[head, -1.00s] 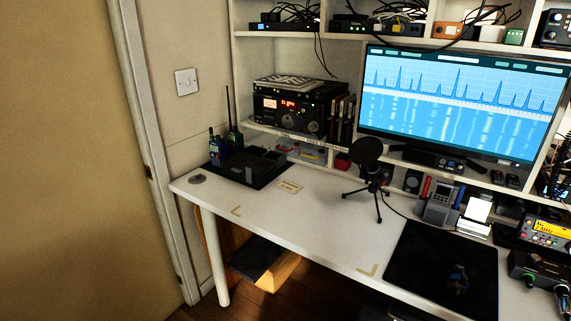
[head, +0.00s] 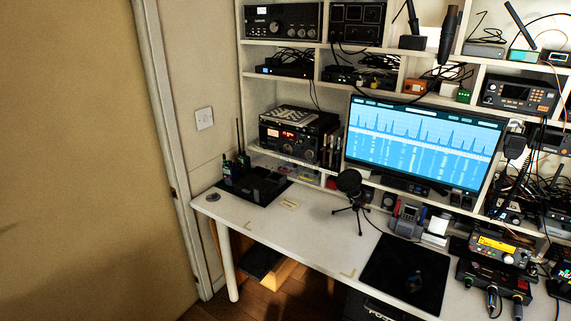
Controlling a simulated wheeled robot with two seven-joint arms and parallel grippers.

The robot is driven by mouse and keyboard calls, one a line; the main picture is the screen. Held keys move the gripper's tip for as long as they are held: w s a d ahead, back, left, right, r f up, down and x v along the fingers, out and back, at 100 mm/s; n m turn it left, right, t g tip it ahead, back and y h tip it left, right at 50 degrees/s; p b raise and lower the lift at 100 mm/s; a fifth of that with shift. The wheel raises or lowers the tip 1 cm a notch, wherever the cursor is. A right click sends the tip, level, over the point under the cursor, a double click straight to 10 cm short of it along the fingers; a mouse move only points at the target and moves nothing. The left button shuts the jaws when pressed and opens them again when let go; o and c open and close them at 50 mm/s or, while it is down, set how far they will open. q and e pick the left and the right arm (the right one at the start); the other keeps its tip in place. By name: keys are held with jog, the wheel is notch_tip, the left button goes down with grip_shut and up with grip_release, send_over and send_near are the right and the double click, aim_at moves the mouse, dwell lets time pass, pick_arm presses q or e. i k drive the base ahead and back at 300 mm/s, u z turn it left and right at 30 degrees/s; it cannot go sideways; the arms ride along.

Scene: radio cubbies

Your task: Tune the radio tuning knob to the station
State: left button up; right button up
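A black radio (head: 289,136) with a lit red display and a round knob (head: 308,154) on its front stands in the left cubby above the desk. Another radio with a yellow display (head: 497,248) stands at the right of the desk, with a knob (head: 508,259) on its face. More radios sit higher up, one top left (head: 281,21) and one at the upper right (head: 519,95). The frames do not show which knob is the tuning knob of the task. Neither of my grippers is in view.
The white desk (head: 262,224) has clear room at its front left. A microphone on a tripod (head: 350,183), a large monitor (head: 424,143) and a black mat (head: 405,272) stand or lie on its right part. A door (head: 75,150) fills the left side.

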aim_at(288, 148)
jog(key=u, duration=0.85)
jog(key=i, duration=1.5)
jog(key=z, duration=0.35)
